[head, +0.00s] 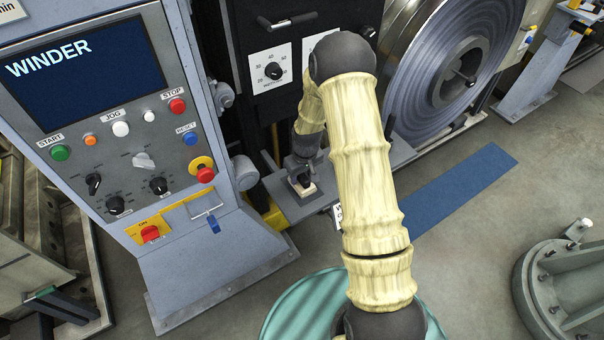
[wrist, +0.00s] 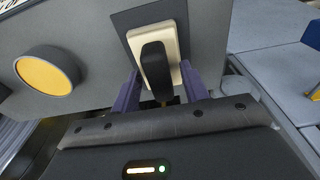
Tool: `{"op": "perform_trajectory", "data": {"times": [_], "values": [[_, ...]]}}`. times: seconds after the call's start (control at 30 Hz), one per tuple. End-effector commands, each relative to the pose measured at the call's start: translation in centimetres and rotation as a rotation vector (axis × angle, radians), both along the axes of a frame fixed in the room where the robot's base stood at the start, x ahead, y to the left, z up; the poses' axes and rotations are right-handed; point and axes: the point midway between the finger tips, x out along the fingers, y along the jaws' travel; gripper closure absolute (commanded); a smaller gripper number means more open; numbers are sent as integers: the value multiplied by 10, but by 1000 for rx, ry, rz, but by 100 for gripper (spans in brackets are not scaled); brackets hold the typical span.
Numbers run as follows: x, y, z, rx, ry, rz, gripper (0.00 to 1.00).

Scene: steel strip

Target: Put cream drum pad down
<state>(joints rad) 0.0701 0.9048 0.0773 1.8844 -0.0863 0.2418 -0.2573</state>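The cream drum pad (wrist: 170,37) is a small cream rectangular block with a black upright handle (wrist: 154,66) on it. In the wrist view it lies on a dark rectangular patch (wrist: 190,15) of a grey surface. My gripper (wrist: 160,82) has its two purple fingers on either side of the handle, with visible gaps between fingers and handle. The near end of the pad is hidden between the fingers. In the head view the pad (head: 304,192) shows small and pale on the grey ledge, under my gripper (head: 301,178), partly covered by it.
The winder control panel (head: 120,130) stands to the left, close to the ledge (head: 330,193). A large steel coil (head: 425,85) stands behind to the right. A teal drum (head: 300,305) is below my arm. A blue floor strip (head: 455,190) lies to the right.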

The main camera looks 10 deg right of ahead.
Motion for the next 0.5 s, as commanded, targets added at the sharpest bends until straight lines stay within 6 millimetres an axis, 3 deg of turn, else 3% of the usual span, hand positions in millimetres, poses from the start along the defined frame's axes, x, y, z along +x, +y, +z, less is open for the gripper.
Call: {"op": "perform_trajectory", "data": {"times": [0.2, 0.5], "values": [[0, 0, -6, 0, 0, 0, 55], [-5, 0, 33, 0, -5, 1, 55]]}}
